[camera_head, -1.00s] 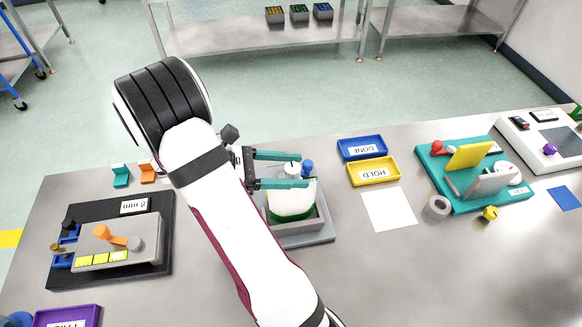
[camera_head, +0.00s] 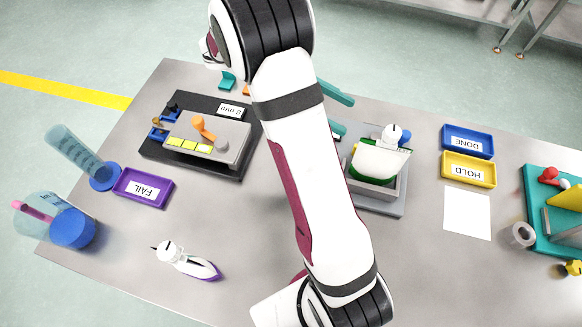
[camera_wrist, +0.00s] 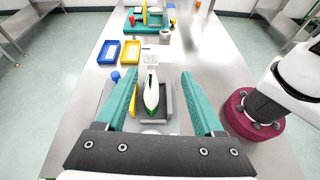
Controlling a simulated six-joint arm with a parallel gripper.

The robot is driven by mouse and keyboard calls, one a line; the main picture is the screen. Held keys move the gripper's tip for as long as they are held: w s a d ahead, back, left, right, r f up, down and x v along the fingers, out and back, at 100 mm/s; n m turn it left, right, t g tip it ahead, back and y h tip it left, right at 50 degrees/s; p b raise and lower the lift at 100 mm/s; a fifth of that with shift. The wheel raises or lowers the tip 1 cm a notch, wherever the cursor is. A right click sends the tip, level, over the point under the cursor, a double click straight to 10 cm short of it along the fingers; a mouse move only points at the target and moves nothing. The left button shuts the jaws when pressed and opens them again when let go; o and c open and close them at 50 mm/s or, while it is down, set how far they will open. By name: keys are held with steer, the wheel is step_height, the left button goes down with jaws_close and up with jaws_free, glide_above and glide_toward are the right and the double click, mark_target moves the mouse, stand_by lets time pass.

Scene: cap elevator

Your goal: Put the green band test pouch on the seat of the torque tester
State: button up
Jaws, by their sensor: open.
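The green band test pouch (camera_head: 376,160), white with a green lower band and a white cap, sits in a low-walled grey fixture on a grey base plate (camera_head: 392,206), right of my arm. No readable label shows whether this fixture is the torque tester. In the wrist view the pouch (camera_wrist: 151,95) is below and ahead, near the middle of the gap between the teal fingers. My gripper (camera_head: 344,116) is open and empty, mostly hidden by my arm in the head view. The fingers (camera_wrist: 158,80) appear clear of the pouch.
A blue DONE tray (camera_head: 468,140), yellow HOLD tray (camera_head: 469,168) and white sheet (camera_head: 467,212) lie right of the fixture. The 8 mm station (camera_head: 232,140), purple FAIL tray (camera_head: 143,188) and a purple-banded pouch (camera_head: 187,262) are left. A teal station (camera_head: 545,190) stands far right.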

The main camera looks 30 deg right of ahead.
steer(key=s+a+m+t+y, duration=0.4)
steer(key=s+a+m+y, duration=0.1)
steer(key=a, duration=0.5)
steer(key=s+a+m+t+y, duration=0.5)
steer(key=s+a+m+y, duration=0.1)
steer(key=s+a+m, duration=0.2)
steer(key=shift+s+a+f+m+t, duration=0.25)
steer(key=shift+s+a, duration=0.2)
steer(key=shift+a, duration=0.45)
